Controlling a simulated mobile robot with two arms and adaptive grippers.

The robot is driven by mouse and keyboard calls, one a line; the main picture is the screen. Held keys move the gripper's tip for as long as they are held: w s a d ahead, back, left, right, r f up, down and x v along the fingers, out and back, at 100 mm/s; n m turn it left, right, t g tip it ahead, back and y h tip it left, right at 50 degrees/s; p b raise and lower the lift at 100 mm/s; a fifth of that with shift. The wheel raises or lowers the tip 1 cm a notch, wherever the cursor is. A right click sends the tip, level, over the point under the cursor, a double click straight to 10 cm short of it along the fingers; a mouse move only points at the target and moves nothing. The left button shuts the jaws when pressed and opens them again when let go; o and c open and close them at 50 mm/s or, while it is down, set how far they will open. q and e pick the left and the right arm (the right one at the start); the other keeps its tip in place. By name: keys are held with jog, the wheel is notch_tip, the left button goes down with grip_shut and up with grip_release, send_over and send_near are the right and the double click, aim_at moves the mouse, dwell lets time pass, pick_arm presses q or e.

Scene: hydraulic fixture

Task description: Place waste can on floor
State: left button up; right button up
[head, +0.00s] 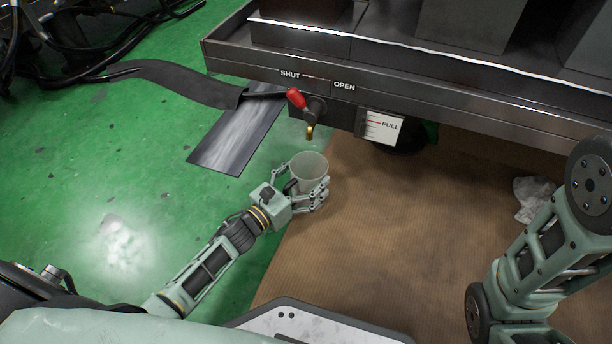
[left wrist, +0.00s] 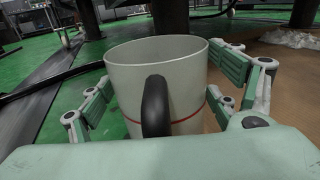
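The waste can (head: 309,167) is a pale grey, open-topped cup shape. It stands upright just below the brass spout of the drain valve in the head view. In the left wrist view the can (left wrist: 185,75) shows a black handle and a thin red line around its lower wall. My left gripper (head: 314,196) has its fingers around the can's sides, and they also flank it in the left wrist view. The can's bottom is hidden, so I cannot tell whether it touches the brown mat. My right gripper is not in view; only part of the right arm shows.
The valve's red handle (head: 296,98) sits between the SHUT and OPEN labels on the fixture's edge. The brown mat (head: 400,230) is mostly clear, with a crumpled white rag (head: 533,196) at right. Green floor (head: 120,190) lies left.

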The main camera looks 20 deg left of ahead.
pick_arm(q)
jog(key=shift+r, duration=0.1)
jog(key=shift+s+r, duration=0.1)
jog(key=shift+r, duration=0.05)
jog(key=p+v, duration=0.2)
jog(key=v, duration=1)
jog(key=shift+c, duration=0.4)
dwell(0.6)
